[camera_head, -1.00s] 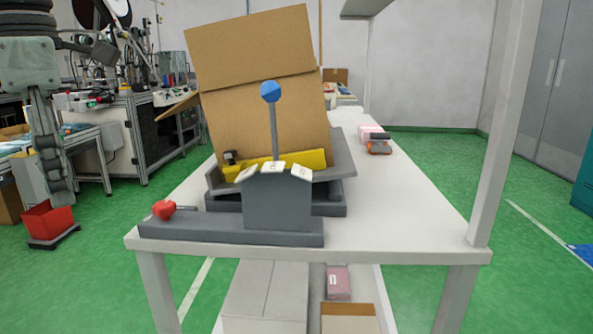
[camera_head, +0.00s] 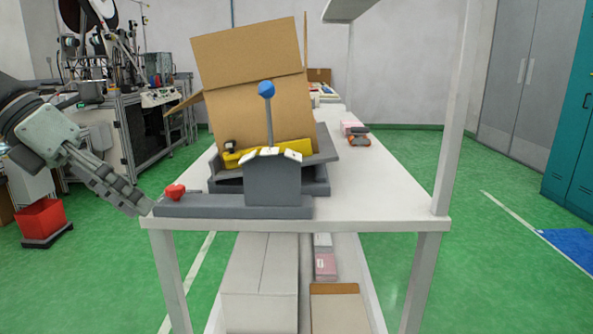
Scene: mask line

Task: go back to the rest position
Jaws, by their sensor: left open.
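My left gripper (camera_head: 140,207) comes in from the left, with its fingers pointing down and to the right. It is open, and I see nothing between its fingers. Its tips are beside the front left corner of the white table (camera_head: 375,200), close to the end of the grey machine base; I cannot tell whether they touch. My right gripper is out of view.
On the table stand a grey machine (camera_head: 272,180) with a blue-knobbed lever (camera_head: 266,89), a red knob (camera_head: 175,191) and a tilted open cardboard box (camera_head: 250,105). A white post (camera_head: 457,110) rises at the right. A red bin (camera_head: 42,219) is on the floor.

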